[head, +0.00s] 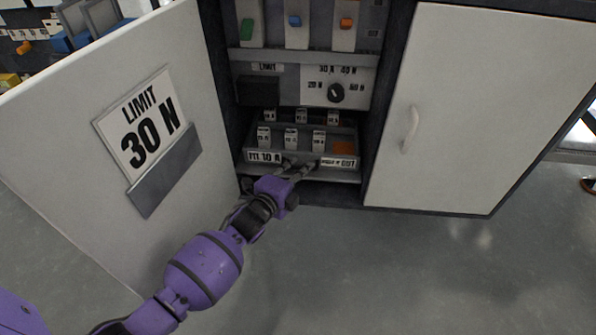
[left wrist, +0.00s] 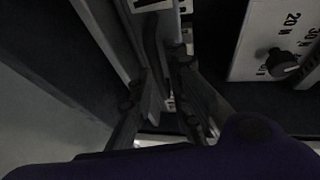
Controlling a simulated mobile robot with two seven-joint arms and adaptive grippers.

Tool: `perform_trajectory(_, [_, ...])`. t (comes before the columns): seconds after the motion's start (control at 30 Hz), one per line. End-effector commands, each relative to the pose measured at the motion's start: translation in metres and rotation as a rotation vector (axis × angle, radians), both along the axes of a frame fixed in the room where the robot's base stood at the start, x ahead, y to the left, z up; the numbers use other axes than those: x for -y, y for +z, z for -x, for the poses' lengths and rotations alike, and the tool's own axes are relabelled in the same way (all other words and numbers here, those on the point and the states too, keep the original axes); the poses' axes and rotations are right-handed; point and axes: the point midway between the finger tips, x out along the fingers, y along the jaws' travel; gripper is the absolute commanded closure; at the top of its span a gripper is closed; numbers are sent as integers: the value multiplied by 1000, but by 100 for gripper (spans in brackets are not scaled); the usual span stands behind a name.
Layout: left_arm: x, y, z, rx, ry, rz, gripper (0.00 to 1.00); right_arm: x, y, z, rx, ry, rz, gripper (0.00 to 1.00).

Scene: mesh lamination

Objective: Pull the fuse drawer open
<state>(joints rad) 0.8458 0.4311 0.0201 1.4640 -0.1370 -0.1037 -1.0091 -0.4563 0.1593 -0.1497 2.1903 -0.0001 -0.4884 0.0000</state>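The fuse drawer (head: 305,159) is in the lower part of the open cabinet. Its front carries a white label at each end, the left reading 10 A and the right ending in OUT. Several fuses and an orange patch show behind the front. My left gripper (head: 301,164) is at the middle of the drawer front, between the labels. In the left wrist view its two fingers (left wrist: 168,85) stand apart on either side of a dark bar, which looks like the drawer handle (left wrist: 153,45). Whether they touch it is unclear. My right gripper is not in view.
The left cabinet door (head: 70,140), marked LIMIT 30 N, stands open beside my left arm. A panel with a dial (head: 336,92) is above the drawer, with coloured switches higher up. The floor in front is clear.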

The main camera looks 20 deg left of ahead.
Motion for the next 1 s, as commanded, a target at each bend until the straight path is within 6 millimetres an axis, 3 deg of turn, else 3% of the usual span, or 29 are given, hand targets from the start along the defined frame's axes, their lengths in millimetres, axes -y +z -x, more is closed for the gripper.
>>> perform_trajectory(0.03, [0, 0, 0, 0, 0, 0, 83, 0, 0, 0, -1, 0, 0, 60])
perform_trajectory(0.17, [0, 0, 0, 0, 0, 0, 100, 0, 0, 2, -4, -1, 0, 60])
perform_trajectory(0.67, [1, 0, 6, -1, 1, -1, 100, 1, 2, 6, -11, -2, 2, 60])
perform_trajectory(0.87, [8, 2, 31, -2, 1, 0, 100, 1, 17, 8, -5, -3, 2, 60])
perform_trajectory(1.0, [18, 4, 62, -3, 1, 1, 100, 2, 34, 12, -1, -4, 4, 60])
